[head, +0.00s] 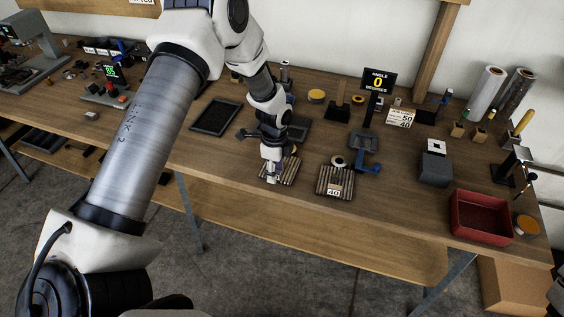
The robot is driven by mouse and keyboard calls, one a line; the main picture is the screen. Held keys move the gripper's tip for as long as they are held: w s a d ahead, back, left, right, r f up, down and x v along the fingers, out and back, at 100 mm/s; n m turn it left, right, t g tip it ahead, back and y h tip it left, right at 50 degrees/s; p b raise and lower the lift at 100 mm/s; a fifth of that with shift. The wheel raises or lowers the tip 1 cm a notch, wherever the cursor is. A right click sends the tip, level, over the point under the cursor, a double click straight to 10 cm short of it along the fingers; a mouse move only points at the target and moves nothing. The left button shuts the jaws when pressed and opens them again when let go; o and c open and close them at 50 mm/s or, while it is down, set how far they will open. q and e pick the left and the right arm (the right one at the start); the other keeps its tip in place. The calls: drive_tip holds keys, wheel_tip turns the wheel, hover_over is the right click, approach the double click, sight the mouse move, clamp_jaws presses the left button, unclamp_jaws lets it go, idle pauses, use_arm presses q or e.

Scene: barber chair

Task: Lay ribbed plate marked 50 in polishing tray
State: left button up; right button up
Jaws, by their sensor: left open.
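My left gripper (271,178) points down, open, at a ribbed plate (291,171) near the table's front edge. The gripper covers part of this plate, and any number on it is hidden; I cannot tell whether they touch. A second ribbed plate (335,179), with a label reading 40, lies just to the right. A shallow dark tray (237,106) lies left of the gripper, and a red tray (456,218) stands at the right front. Neither shows a readable name, so I cannot tell which is the polishing tray. My right gripper is not in view.
A black sign (378,80) reads angle 0 degrees above a small blue-handled device (367,167). A card (400,118) shows 50 and 40. A grey block (433,168) stands right of it.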

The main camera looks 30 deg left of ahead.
use_arm(q)
drive_tip(key=shift+d+f, duration=0.35)
drive_tip(key=shift+f, duration=0.15)
drive_tip(key=shift+w+f, duration=0.15)
drive_tip(key=shift+f, duration=0.1)
drive_tip(key=shift+a+f, duration=0.2)
drive_tip(key=shift+a, duration=0.2)
drive_tip(key=shift+w+a+f, duration=0.1)
drive_tip(key=shift+a, duration=0.2)
drive_tip(key=shift+c, duration=1)
drive_tip(key=c, duration=0.5)
drive_tip(key=shift+d, duration=0.1)
clamp_jaws()
drive_tip(key=shift+d+r, duration=0.15)
drive_tip(key=shift+r, duration=0.05)
